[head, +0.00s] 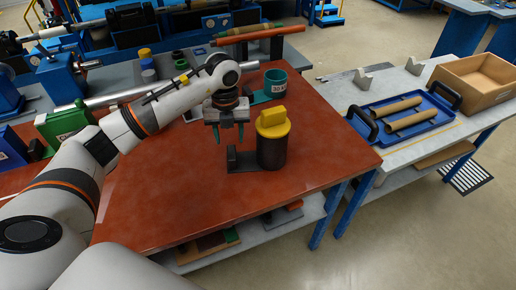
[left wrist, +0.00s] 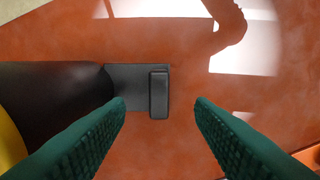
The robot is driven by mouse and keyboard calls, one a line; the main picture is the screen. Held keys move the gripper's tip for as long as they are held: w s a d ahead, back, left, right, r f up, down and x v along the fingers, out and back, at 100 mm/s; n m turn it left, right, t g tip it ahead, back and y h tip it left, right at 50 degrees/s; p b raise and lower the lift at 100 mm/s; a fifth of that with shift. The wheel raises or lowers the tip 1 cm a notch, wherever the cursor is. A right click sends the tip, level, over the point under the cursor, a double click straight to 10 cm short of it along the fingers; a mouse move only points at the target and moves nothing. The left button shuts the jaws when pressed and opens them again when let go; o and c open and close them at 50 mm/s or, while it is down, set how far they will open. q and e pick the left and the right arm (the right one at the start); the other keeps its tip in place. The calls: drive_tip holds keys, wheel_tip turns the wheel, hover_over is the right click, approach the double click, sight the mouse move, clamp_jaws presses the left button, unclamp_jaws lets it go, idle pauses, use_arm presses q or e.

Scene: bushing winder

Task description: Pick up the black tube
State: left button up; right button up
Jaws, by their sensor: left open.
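The black tube (head: 271,153) stands upright on the red-brown table, with a yellow top (head: 272,122). A dark side handle (head: 238,160) sticks out from its left side and ends in an upright plate. My left gripper (head: 229,139) is open and empty, pointing down above the handle. In the left wrist view the handle plate (left wrist: 159,93) shows between and just beyond the two green fingertips, apart from both. The tube body (left wrist: 60,88) fills the left of that view, partly cut off. My right gripper is not in view.
A green cup (head: 275,80) with a handle stands behind the tube. A green container (head: 66,122) is at the left. The red-brown table (head: 180,205) is clear in front. A blue tray (head: 408,122) with brown tubes and a cardboard box (head: 478,80) are on the right bench.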

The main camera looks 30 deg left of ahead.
sight(232, 154)
use_arm(q)
drive_tip(key=f, duration=0.3)
drive_tip(key=shift+s, duration=0.25)
drive_tip(key=f, duration=0.1)
drive_tip(key=f+p, duration=0.2)
drive_tip(key=f, duration=0.1)
drive_tip(key=shift+w, duration=0.25)
drive_tip(key=shift+f, duration=0.7)
drive_tip(key=shift+w, duration=0.1)
clamp_jaws()
